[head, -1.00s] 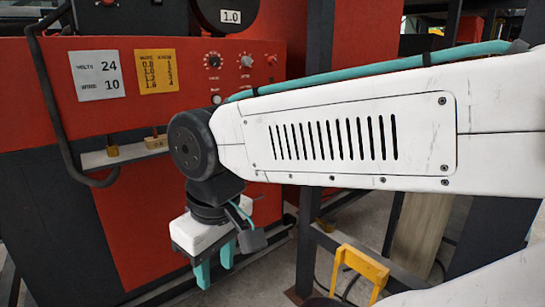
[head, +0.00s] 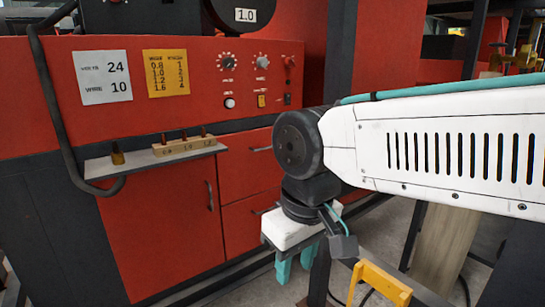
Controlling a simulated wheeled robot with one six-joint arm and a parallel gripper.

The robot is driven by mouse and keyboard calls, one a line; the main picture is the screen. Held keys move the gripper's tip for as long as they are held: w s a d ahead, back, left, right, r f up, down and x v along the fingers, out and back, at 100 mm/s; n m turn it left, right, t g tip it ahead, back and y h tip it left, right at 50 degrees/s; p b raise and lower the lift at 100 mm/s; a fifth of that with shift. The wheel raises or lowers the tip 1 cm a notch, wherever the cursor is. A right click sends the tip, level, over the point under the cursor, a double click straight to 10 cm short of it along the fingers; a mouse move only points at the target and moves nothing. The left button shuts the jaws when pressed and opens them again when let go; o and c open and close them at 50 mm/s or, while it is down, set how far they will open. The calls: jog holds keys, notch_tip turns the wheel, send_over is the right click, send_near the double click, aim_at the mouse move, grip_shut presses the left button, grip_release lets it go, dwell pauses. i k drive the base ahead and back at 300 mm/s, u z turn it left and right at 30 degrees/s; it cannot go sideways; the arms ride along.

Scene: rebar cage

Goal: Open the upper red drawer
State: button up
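The upper red drawer (head: 245,165) is in the right part of the red cabinet's front in the head view. Its short dark horizontal handle (head: 262,149) shows near its top. The drawer looks shut, and my arm hides part of its right side. My gripper (head: 296,270) has two teal fingers that point down with a gap between them. It appears open and empty, lower and to the right of the drawer handle in the picture, apart from it.
A lower red drawer (head: 238,224) sits below, and a red door (head: 160,215) with a vertical handle is to its left. A small shelf (head: 100,169) with a wooden block juts out above the door. A yellow frame (head: 382,281) stands at the lower right.

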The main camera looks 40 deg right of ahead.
aim_at(250, 166)
jog(key=i, duration=1.05)
jog(key=z, duration=1)
